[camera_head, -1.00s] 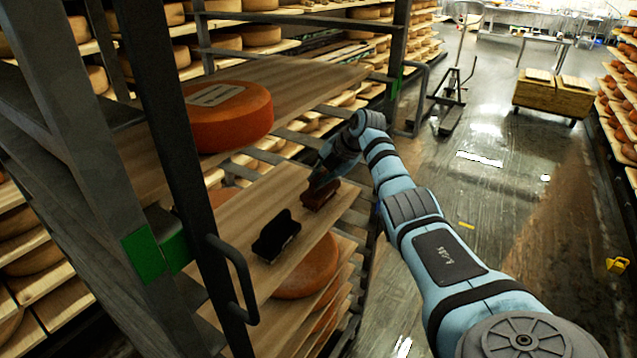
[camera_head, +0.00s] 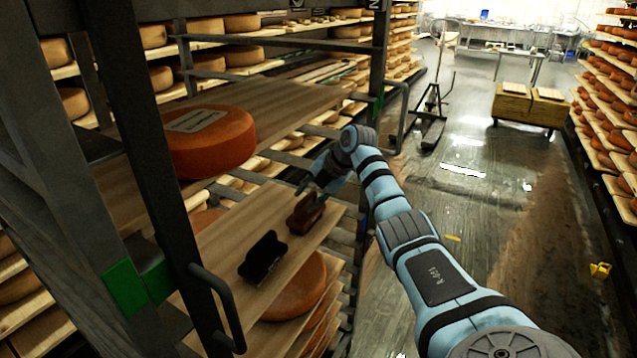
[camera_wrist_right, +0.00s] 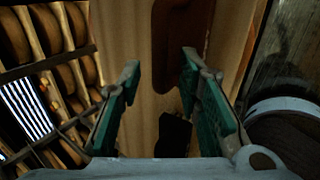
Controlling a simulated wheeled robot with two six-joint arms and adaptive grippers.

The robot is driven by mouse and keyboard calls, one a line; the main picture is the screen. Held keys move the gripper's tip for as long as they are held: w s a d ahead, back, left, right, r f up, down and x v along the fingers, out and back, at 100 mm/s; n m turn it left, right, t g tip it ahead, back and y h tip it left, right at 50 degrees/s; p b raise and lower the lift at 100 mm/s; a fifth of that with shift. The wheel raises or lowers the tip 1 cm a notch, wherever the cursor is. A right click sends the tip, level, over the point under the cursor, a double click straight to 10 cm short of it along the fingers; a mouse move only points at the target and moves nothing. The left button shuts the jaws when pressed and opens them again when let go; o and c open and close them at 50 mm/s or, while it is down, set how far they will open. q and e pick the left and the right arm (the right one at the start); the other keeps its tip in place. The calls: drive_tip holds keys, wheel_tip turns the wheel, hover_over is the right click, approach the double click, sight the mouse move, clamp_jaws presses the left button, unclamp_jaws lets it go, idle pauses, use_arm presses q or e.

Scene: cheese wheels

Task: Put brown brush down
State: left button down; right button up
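The brown brush (camera_head: 305,214) rests on the lower wooden board of the rack, beside a black brush (camera_head: 263,257). My right gripper (camera_head: 308,188) is just above and behind the brown brush, with its fingers spread and nothing held. In the right wrist view, the green finger pads (camera_wrist_right: 161,64) stand wide apart. The brown brush (camera_wrist_right: 182,45) lies beyond the fingertips there, partly cut off by the top edge. The black brush (camera_wrist_right: 174,133) shows as a dark shape low between the fingers. My left gripper is not in view.
An orange cheese wheel (camera_head: 212,140) with a pale label sits on the upper board. Another wheel (camera_head: 294,287) lies under the lower board. A dark rack post (camera_head: 165,150) and handle (camera_head: 222,300) stand in front. The aisle floor at right is open.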

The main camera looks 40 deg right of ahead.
drive_tip(key=v, duration=0.9)
drive_tip(key=shift+p, duration=0.4)
